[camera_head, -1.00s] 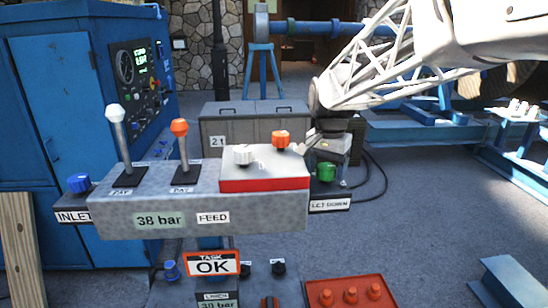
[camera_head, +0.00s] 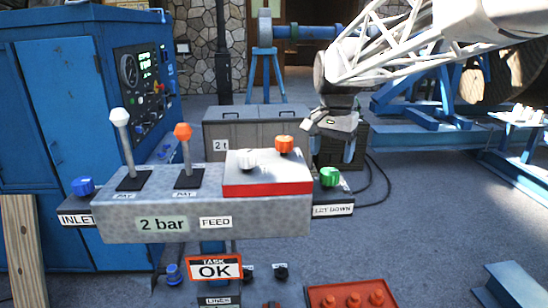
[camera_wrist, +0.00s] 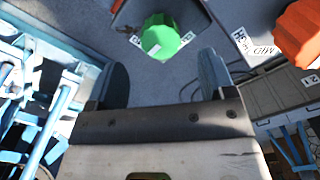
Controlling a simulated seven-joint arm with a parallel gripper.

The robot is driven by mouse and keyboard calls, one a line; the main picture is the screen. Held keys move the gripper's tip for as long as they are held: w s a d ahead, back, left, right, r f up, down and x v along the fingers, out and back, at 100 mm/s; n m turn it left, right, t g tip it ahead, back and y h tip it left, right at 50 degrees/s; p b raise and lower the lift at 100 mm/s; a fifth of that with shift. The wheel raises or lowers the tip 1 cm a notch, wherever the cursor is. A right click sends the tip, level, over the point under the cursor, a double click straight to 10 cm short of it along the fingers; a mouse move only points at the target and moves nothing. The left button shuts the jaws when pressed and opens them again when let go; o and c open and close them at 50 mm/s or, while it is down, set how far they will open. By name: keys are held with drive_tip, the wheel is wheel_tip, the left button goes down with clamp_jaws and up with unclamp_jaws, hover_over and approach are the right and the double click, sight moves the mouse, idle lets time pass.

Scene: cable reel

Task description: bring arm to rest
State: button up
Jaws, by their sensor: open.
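My gripper (camera_head: 332,150) hangs behind and above the green knob (camera_head: 329,176) at the right end of the grey control console (camera_head: 120,222). Its fingers are apart and nothing is between them. In the wrist view my gripper (camera_wrist: 163,85) is also open, and the green knob (camera_wrist: 165,38) lies beyond the fingertips, apart from them. The console's display (camera_head: 162,224) reads 2 bar.
Two levers, white-topped (camera_head: 120,118) and orange-topped (camera_head: 183,132), stand up from the console. A white knob (camera_head: 246,159) and an orange knob (camera_head: 284,144) sit on its red-edged block. A blue cabinet (camera_head: 60,130) stands left. A grey box (camera_head: 255,128) stands behind.

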drive_tip(key=shift+r, duration=0.7)
drive_tip(key=shift+s+r, duration=0.1)
drive_tip(key=shift+s, duration=0.35)
drive_tip(key=s+a+f+n+t, duration=0.1)
drive_tip(key=s+f+n+t, duration=0.2)
drive_tip(key=s, duration=1.1)
drive_tip(key=s+f+n+t, duration=0.1)
drive_tip(key=s+n+t, duration=0.25)
drive_tip(key=s, duration=1.15)
wheel_tip(320, 180, down, 10)
drive_tip(key=w+g, duration=0.1)
drive_tip(key=g, duration=0.3)
drive_tip(key=shift+w+r+n, duration=0.25)
drive_tip(key=shift+w+n, duration=0.1)
